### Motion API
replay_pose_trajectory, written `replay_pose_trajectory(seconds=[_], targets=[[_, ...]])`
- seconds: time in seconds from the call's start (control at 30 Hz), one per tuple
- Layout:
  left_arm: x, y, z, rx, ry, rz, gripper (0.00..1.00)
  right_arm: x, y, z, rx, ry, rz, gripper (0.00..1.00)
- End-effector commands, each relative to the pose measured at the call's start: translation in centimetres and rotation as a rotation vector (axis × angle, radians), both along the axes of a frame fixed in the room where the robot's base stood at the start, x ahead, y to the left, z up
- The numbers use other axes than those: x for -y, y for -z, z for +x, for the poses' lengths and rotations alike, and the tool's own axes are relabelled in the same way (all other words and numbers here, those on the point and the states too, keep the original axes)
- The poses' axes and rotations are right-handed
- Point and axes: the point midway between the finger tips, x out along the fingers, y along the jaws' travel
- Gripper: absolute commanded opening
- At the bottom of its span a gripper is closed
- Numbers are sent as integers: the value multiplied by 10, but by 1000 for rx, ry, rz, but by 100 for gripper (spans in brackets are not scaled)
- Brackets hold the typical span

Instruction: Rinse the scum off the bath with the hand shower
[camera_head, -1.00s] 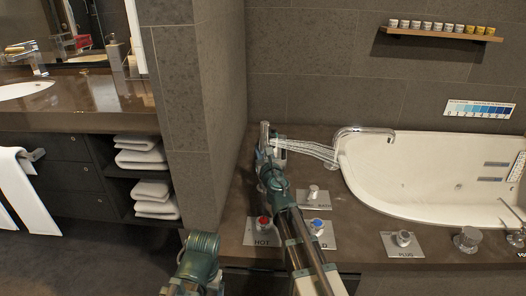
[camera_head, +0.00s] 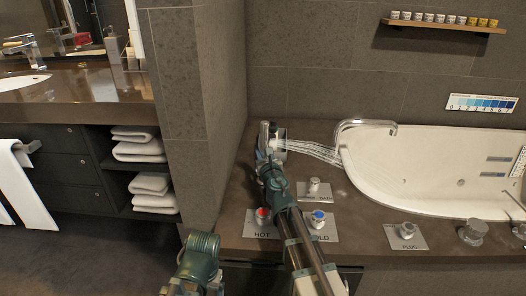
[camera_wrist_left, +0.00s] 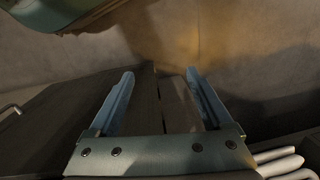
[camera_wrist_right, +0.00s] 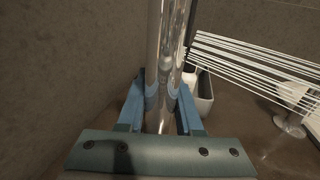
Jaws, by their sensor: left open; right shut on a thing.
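My right gripper (camera_head: 270,142) is shut on the chrome hand shower (camera_wrist_right: 165,55), at the left end of the bath deck beside the tiled wall. The shower's head (camera_head: 279,135) points right. Several thin water jets (camera_head: 315,151) run from it towards the left end of the white bath (camera_head: 430,190); they also cross the right wrist view (camera_wrist_right: 255,65). The jets reach about the bath's left rim. I cannot clearly make out scum inside. My left gripper (camera_wrist_left: 162,92) is open and empty, low near the dark cabinet, and outside the head view.
A chrome spout (camera_head: 362,124) arches over the bath's rim. Red hot (camera_head: 262,215) and blue cold (camera_head: 318,217) taps and a plug knob (camera_head: 407,231) stand on the deck (camera_head: 350,235). A shelf of small jars (camera_head: 440,26) hangs above. Folded towels (camera_head: 150,185) fill the vanity niche.

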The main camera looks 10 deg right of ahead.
Motion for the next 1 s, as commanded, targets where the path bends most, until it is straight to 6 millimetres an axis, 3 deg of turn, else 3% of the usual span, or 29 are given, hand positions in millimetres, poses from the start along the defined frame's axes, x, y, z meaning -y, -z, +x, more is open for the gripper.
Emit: replay_pose_trajectory(seconds=[0.27,0.3,0.47,0.8,1.0], targets=[[0,0,0,0,0,0,84,0,0,0,0,0,0,0],[0,0,0,0,0,0,84,0,0,0,0,0,0,40],[0,0,0,0,0,0,84,0,0,0,0,0,0,69],[0,0,0,0,0,0,84,0,0,-1,0,0,0,69],[0,0,0,0,0,0,84,-1,0,-12,0,0,0,69]])
